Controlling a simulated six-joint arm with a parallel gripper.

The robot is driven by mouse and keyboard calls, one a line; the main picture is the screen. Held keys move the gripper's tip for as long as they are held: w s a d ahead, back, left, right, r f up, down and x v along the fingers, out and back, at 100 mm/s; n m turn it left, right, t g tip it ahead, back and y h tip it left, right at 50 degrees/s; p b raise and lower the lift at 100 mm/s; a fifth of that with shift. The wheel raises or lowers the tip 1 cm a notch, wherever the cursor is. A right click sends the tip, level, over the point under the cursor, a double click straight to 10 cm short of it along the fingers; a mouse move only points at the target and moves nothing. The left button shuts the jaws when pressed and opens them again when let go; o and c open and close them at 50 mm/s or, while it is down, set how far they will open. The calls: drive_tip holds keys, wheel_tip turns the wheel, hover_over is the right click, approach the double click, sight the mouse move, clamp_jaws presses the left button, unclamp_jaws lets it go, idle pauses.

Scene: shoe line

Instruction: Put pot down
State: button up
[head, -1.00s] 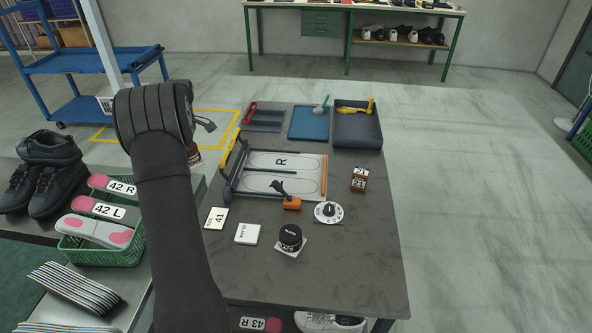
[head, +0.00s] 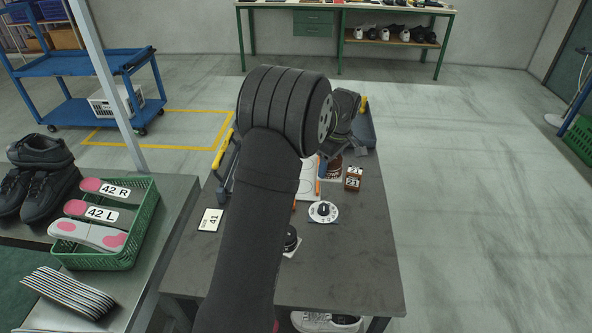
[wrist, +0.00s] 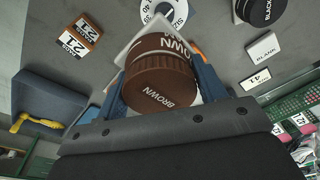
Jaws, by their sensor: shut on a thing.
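A round brown pot marked BROWN (wrist: 158,84) is between the blue fingers of my gripper (wrist: 164,90) in the wrist view. My gripper is shut on it. A white square card (wrist: 142,32) shows just beyond the pot; I cannot tell whether they touch. In the head view the pot (head: 333,166) shows low behind my arm, left of the small brown 21 box (head: 353,178).
The white dial (head: 323,211) lies close to the pot, with the 21 box to its right. The 41 card (head: 210,219) lies at the left of the grey table (head: 345,268). The table's right front is clear.

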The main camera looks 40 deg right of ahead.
drive_tip(key=s+d+m, duration=0.2)
drive_tip(key=s+d, duration=0.1)
drive_tip(key=s, duration=0.7)
drive_tip(key=s+d+m, duration=0.2)
drive_tip(key=s, duration=0.8)
drive_tip(key=shift+h, duration=0.3)
drive_tip(key=w+f, duration=0.3)
drive_tip(key=f, duration=0.1)
drive_tip(key=w+d+f, duration=0.1)
drive_tip(key=w+f, duration=0.7)
drive_tip(key=shift+d, duration=0.35)
drive_tip(key=shift+w+f, duration=0.15)
drive_tip(key=shift+f, duration=1.85)
drive_tip(key=o, duration=1.6)
drive_tip(key=shift+f, duration=0.2)
drive_tip(key=shift+r, duration=0.15)
drive_tip(key=r, duration=0.4)
drive_tip(key=s+r, duration=0.1)
drive_tip(key=r, duration=0.7)
drive_tip(key=shift+s+a, duration=0.1)
drive_tip(key=shift+s, duration=0.15)
